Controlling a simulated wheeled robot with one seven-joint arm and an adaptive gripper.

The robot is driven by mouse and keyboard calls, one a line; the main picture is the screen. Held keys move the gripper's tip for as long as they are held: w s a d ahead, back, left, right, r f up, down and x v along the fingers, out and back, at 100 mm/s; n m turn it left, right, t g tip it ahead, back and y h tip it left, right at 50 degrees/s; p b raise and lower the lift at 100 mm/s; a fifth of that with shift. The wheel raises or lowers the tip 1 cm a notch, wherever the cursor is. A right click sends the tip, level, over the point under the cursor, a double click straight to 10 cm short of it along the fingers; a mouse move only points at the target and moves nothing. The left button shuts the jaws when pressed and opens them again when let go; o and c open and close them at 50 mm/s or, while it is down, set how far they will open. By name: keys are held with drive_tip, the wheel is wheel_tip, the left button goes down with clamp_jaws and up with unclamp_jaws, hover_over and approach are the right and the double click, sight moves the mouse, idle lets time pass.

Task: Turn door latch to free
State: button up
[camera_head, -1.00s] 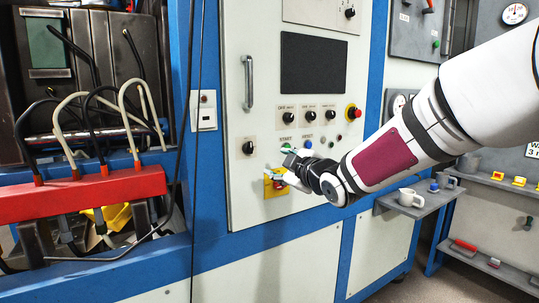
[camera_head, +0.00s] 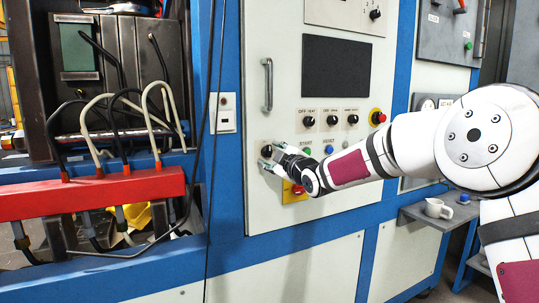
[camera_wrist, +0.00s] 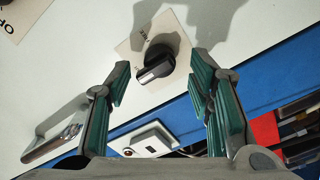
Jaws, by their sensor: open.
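The door latch is a black knob (camera_wrist: 157,60) on a pale label plate on the white cabinet door. In the wrist view it stands between and slightly beyond my open fingertips, with a gap on both sides. In the head view the knob (camera_head: 267,151) is at the lower left of the door, partly hidden by the fingers. My gripper (camera_head: 268,158) is open, reaching in from the right, close to the door. In the wrist view my gripper (camera_wrist: 163,66) has green-padded fingers and holds nothing.
A vertical door handle (camera_head: 267,85) is above the latch. A yellow plate with a red button (camera_head: 297,189) is just below my gripper. Several small knobs and a red emergency button (camera_head: 377,117) are to the right. A white wall switch (camera_head: 226,113) is left of the door.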

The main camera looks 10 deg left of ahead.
drive_tip(key=shift+x, duration=1.2)
drive_tip(key=c, duration=1)
drive_tip(key=shift+f, duration=0.1)
